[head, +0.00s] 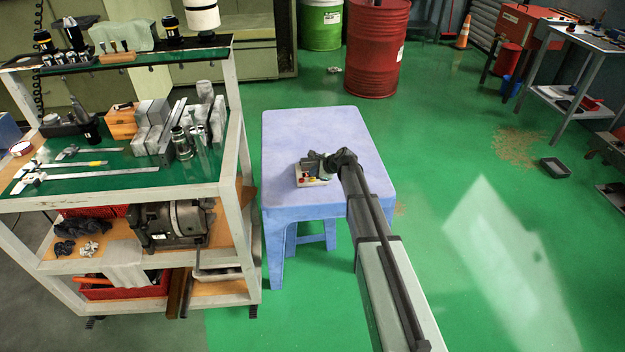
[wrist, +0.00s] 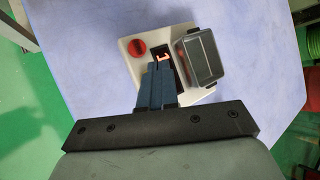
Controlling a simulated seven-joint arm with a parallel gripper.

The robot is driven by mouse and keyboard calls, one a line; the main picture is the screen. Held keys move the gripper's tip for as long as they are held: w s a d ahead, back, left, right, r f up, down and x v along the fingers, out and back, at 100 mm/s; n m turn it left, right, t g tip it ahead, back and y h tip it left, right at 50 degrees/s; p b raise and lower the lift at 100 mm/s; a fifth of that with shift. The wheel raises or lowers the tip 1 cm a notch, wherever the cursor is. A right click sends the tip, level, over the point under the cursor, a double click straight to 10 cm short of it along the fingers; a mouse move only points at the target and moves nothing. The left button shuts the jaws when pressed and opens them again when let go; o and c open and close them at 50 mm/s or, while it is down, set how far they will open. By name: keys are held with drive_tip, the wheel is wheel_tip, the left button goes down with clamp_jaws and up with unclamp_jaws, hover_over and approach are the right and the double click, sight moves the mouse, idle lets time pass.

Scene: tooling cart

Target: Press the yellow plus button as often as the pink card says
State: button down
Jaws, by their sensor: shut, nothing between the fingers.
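A cream control box (head: 323,183) stands on the blue table, with small red and yellow spots on its near side. The plus mark and display reading cannot be made out. I see no pink card.
The blue table (head: 285,130) is otherwise bare. A tool cart (head: 225,190) loaded with metal tools stands close on its left. A red barrel (head: 376,50) and a green barrel (head: 321,25) stand behind. The green floor to the right is mostly free.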

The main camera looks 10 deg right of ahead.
sight(314, 180)
drive_tip(key=shift+f, duration=0.25)
idle(0.7)
drive_tip(key=shift+f, duration=0.2)
drive_tip(key=shift+f, duration=0.4)
idle(0.8)
drive_tip(key=shift+r, duration=0.85)
drive_tip(key=shift+r, duration=2.5)
idle(1.0)
